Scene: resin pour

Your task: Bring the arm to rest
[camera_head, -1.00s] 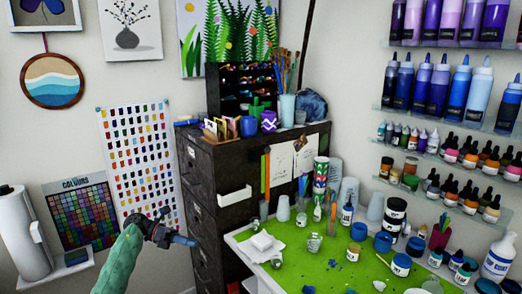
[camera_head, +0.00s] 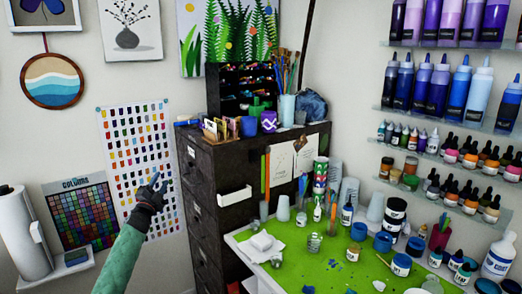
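My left arm (camera_head: 122,258) in a green sleeve comes up from the bottom, left of centre, in the head view. Its dark gripper (camera_head: 159,182) points upward in front of the colour chart on the wall, left of the black cabinet. Two bluish fingertips show a little apart, with nothing seen between them. My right gripper is not in view.
The black cabinet (camera_head: 204,205) stands just right of my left arm. The green-topped table (camera_head: 338,246) holds cups, jars and bottles. Bottle shelves (camera_head: 445,113) line the right wall. A paper roll (camera_head: 22,235) stands at the far left.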

